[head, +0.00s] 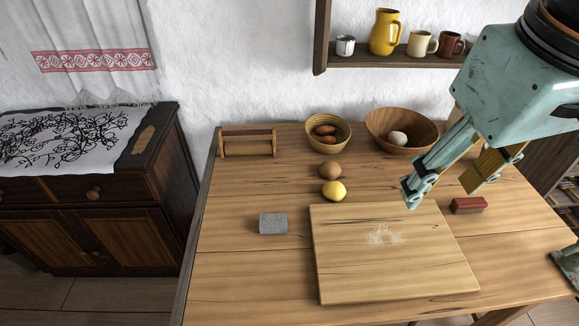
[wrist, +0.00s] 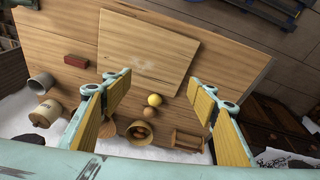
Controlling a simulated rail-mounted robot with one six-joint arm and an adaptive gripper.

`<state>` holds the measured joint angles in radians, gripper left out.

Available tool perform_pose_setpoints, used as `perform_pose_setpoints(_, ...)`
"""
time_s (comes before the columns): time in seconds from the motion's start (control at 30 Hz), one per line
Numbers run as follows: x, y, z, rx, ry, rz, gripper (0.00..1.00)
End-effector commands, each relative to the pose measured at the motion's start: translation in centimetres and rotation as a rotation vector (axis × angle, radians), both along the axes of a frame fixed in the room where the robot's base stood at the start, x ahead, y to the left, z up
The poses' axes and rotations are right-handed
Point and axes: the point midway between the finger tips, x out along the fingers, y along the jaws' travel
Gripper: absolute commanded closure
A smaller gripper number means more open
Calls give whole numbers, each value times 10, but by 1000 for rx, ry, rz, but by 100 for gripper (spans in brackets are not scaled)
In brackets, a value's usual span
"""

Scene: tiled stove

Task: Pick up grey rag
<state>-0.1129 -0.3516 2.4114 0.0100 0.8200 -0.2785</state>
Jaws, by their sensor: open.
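A small grey block-like thing (head: 273,223), which looks like the grey rag folded up, lies on the wooden table left of the pale board in the head view. I cannot make it out in the wrist view; my right-hand finger there may hide it. My gripper (head: 440,194) is open and empty, above the table near the board's back right corner, well to the right of the grey rag. Its two spread fingers also show in the wrist view (wrist: 161,82), with nothing between them but the table, the lemon and a brown round thing beyond.
The cutting board (head: 390,270) has a white powdery patch. A lemon (head: 334,191) and a brown round thing (head: 329,170) lie behind it. A red block (head: 467,204) is at right. A wooden rack (head: 248,143) and two bowls (head: 328,136) (head: 400,128) stand along the back. Space around the rag is clear.

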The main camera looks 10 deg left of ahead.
Motion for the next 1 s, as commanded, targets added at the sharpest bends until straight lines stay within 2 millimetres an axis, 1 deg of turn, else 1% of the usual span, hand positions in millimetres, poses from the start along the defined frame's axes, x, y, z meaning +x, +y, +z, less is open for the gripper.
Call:
perform_pose_setpoints(0.1,16,9,-4,-12,14,62,47)
perform_pose_setpoints(0.43,57,36,-18,-41,45,232,47)
perform_pose_setpoints(0.67,84,57,-32,-61,65,351,47)
perform_pose_setpoints(1.0,120,92,-59,-88,94,528,47)
